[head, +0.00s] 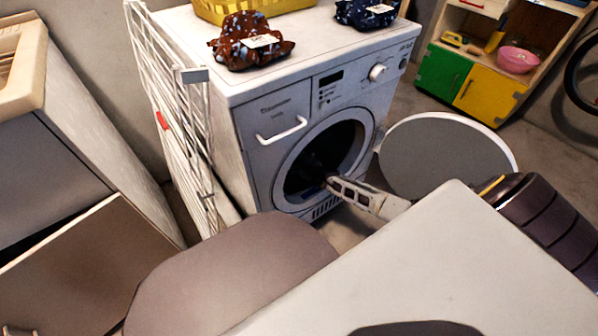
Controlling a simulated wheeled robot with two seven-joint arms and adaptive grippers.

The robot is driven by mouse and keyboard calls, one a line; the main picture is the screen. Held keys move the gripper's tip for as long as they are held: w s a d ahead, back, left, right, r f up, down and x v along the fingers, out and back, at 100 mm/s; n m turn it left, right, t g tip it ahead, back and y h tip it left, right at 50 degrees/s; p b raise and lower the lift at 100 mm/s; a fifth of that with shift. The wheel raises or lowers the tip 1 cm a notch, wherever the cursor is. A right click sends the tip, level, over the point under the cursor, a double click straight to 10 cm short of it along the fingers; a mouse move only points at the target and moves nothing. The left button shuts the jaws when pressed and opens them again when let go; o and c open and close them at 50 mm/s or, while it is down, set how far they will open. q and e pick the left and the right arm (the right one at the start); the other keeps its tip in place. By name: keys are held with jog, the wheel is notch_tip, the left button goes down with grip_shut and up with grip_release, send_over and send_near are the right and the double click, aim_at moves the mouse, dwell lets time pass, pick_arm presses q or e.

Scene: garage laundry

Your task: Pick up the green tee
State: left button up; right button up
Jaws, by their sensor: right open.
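The white washing machine (262,108) stands in the middle with its round door (445,150) swung open to the right. Its drum opening (345,140) is dark. Some dim dark shapes show low inside the drum, but I cannot make out a green tee there or anywhere else. My right gripper (331,184) is open at the lower right part of the drum opening. I cannot tell how far its fingertips reach in, and I see nothing held in it. My left gripper is not in view.
On the washer lie a brown patterned cloth bundle (245,45), a dark blue one (362,13) and a yellow basket (250,6). A white drying rack (180,120) leans at its left. A toy kitchen (443,70) with a pink bowl (518,60) stands back right.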

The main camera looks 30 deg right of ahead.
jog(key=shift+w, duration=0.15)
dwell(0.4)
jog(key=c, duration=1.6)
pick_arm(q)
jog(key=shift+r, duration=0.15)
pick_arm(e)
jog(key=shift+a+r, duration=0.1)
jog(key=shift+c, duration=0.2)
